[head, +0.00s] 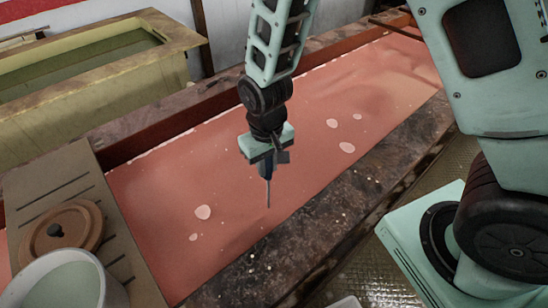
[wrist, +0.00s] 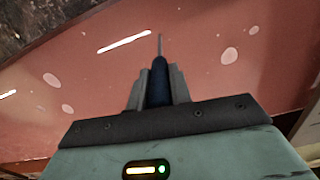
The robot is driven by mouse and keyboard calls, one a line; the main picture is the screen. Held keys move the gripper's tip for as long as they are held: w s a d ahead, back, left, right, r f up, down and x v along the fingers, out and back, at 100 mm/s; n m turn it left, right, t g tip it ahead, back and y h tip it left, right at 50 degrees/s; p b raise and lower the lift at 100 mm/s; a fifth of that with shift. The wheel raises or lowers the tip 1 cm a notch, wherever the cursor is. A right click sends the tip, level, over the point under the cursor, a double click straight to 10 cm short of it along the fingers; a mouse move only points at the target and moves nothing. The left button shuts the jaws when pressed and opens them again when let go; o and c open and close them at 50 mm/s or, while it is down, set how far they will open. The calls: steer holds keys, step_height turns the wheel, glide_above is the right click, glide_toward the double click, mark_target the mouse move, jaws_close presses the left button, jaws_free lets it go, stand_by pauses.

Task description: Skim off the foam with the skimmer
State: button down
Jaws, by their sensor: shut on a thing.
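My gripper (head: 267,160) is shut on the dark blue handle of the skimmer (head: 268,185) and holds it upright above the long vat (head: 365,185) of reddish liquid. In the wrist view the blue handle (wrist: 159,82) sits between the fingers, with a thin grey rod beyond it. The skimmer's lower end is not clearly visible; I cannot tell whether it is in the liquid. Pale foam patches float apart from the skimmer: a pair at lower left (head: 203,212) and several at upper right (head: 346,148). Patches also show in the wrist view, left (wrist: 51,79) and right (wrist: 229,55).
A slotted board (head: 122,248) lies across the vat's left end, with a round brown lid (head: 82,228) on it. A pale bucket (head: 88,284) stands at lower left. A yellowish tank (head: 150,75) is behind. The vat's worn dark rim (head: 300,235) runs along the front.

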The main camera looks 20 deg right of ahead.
steer(key=shift+w+a+p, duration=0.65)
steer(key=shift+w+a, duration=0.35)
steer(key=shift+a, duration=4.1)
steer(key=shift+w+a+p, duration=0.6)
steer(key=shift+w+a, duration=0.35)
steer(key=shift+a, duration=4.15)
steer(key=s+a, duration=0.4)
steer(key=s, duration=0.2)
steer(key=shift+s+p, duration=0.3)
steer(key=shift+p, duration=0.05)
steer(key=shift+a+r, duration=0.1)
step_height(320, 180, up, 14)
steer(key=p, duration=0.9)
steer(key=shift+r, duration=0.1)
